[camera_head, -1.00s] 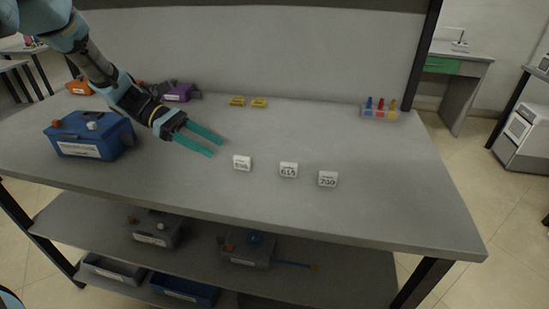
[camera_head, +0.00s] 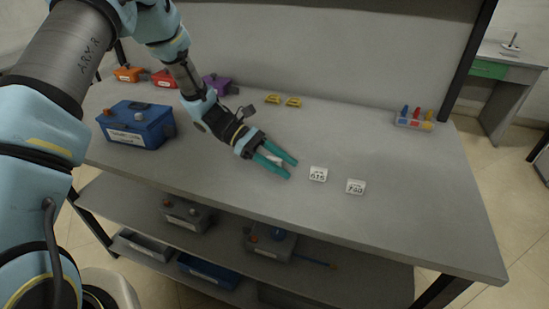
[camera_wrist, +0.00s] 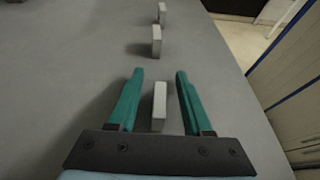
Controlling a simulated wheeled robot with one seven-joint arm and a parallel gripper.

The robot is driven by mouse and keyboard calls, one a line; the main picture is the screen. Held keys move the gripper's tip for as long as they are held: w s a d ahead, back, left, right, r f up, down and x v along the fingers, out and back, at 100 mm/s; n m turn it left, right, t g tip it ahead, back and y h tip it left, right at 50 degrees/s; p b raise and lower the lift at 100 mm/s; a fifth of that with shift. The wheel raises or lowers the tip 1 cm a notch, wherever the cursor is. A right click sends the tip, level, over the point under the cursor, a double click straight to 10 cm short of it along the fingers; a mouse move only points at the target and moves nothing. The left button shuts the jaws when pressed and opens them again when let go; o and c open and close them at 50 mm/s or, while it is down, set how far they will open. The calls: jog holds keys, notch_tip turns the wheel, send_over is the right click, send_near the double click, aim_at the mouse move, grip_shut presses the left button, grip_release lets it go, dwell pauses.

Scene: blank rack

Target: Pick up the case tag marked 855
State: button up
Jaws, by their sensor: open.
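Three small white case tags stand in a row on the grey bench top. The leftmost case tag (camera_wrist: 159,106) stands between my open fingers in the wrist view, apart from both. In the head view my gripper (camera_head: 277,164) largely hides it, so its marking cannot be read now. The middle tag (camera_head: 318,174) appears to read 615. The right tag (camera_head: 356,187) has a number hard to read, perhaps 760. In the wrist view my gripper (camera_wrist: 156,88) is open, and the other two tags line up beyond its fingertips.
The bench top (camera_head: 400,220) is clear around the tags. A blue box (camera_head: 138,124) stands at the left. Two yellow pieces (camera_head: 283,100) lie at the back, and a clear tray (camera_head: 415,119) with coloured items stands at the back right.

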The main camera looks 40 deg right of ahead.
grip_shut()
dwell(0.4)
